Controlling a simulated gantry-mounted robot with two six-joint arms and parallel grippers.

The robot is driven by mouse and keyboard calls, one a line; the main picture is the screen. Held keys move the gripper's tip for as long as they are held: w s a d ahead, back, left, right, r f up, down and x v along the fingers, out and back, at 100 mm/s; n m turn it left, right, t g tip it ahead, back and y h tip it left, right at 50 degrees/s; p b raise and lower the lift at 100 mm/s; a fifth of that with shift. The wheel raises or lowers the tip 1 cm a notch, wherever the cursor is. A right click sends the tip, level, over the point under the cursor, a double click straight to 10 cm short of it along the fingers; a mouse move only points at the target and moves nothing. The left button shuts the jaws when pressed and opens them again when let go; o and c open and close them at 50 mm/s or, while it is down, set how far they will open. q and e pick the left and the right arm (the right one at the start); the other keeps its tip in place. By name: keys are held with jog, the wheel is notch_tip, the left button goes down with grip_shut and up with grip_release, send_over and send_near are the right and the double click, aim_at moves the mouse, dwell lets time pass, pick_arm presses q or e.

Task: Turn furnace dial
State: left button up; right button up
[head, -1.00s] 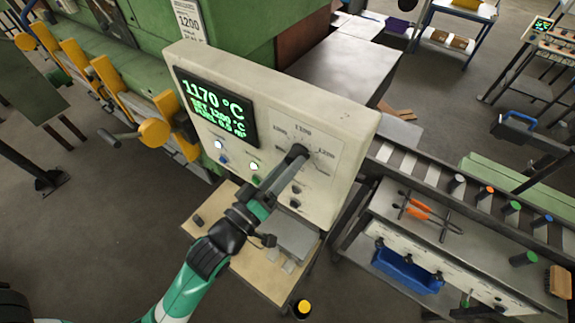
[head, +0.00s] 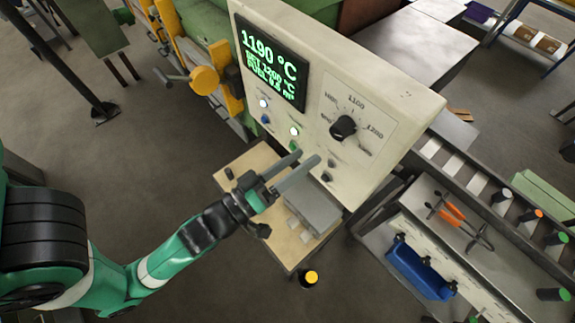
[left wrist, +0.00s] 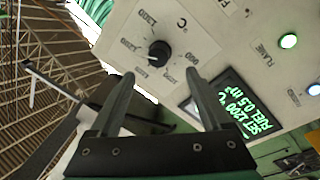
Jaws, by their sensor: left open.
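The furnace dial (head: 343,128) is a black knob on the cream control panel (head: 400,95), with a printed scale around it that includes 1100 and 1200. The panel's display (head: 272,66) reads 1190 °C, with a set line of 1200 °C. My left gripper (head: 304,159) is open and empty, below and left of the dial and clear of it. In the left wrist view the dial (left wrist: 159,53) shows beyond and between the two open fingers (left wrist: 161,82). My right gripper is not in view.
Lit lamps (head: 294,131) and small knobs sit on the panel near the fingers. A wooden table (head: 262,250) stands below. At right are a blue bin (head: 418,268), orange-handled tongs (head: 450,208) and a slatted conveyor.

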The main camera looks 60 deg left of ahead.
pick_arm(q)
jog(key=shift+p+v, duration=0.35)
jog(key=shift+v, duration=1.3)
jog(key=shift+r, duration=0.1)
